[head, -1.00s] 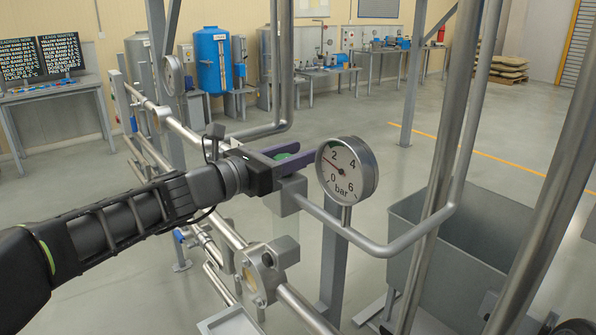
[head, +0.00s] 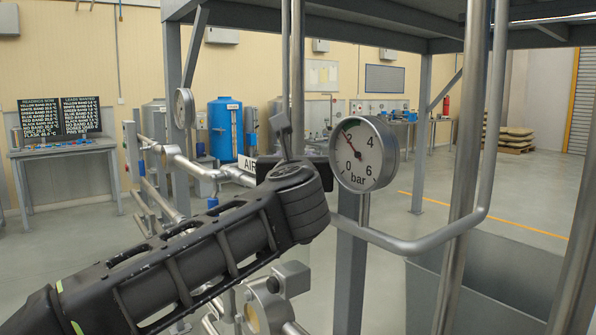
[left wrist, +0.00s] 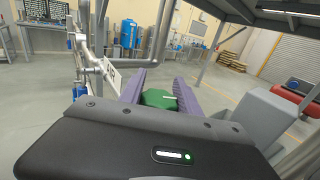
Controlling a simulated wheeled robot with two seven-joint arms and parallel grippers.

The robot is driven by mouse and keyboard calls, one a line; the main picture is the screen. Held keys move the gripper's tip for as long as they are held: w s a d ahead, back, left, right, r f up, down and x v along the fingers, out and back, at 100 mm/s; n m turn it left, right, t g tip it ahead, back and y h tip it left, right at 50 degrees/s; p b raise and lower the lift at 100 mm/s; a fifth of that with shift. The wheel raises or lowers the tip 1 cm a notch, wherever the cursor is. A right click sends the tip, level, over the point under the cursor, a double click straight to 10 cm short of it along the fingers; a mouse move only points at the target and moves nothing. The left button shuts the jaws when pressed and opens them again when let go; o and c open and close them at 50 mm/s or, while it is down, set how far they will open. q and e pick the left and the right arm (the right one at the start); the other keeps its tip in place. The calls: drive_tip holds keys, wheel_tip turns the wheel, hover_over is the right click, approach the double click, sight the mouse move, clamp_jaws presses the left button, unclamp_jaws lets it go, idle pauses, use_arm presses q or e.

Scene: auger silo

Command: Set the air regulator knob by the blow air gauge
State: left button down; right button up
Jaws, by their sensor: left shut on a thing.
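The blow air gauge (head: 364,154) is a round white dial marked 0, 2, 4, 6 bar. Its red needle points up and left, close to the 2 mark. The green regulator knob (left wrist: 158,98) shows in the left wrist view, with a small white mark on it. My left gripper (left wrist: 157,90) is shut on the knob, with a purple finger on each side. In the head view, my left wrist hides the knob and fingers, just left of the gauge. My right gripper is out of view.
A bent grey pipe (head: 440,245) runs below and right of the gauge. Steel posts (head: 470,170) stand to its right, by a grey bin (head: 490,285). A second gauge (head: 184,108) is further back. A readings screen (head: 60,116) stands at the far left.

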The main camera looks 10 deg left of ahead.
use_arm(q)
drive_tip(key=shift+a+r+n+y, duration=0.1)
drive_tip(key=shift+n+y, duration=0.4)
drive_tip(key=shift+y, duration=0.3)
drive_tip(key=shift+s+a+g, duration=0.1)
drive_tip(key=shift+g, duration=0.2)
drive_tip(key=c, duration=0.9)
unclamp_jaws()
drive_tip(key=shift+o, duration=0.2)
wheel_tip(320, 180, up, 10)
drive_tip(key=p, duration=0.3)
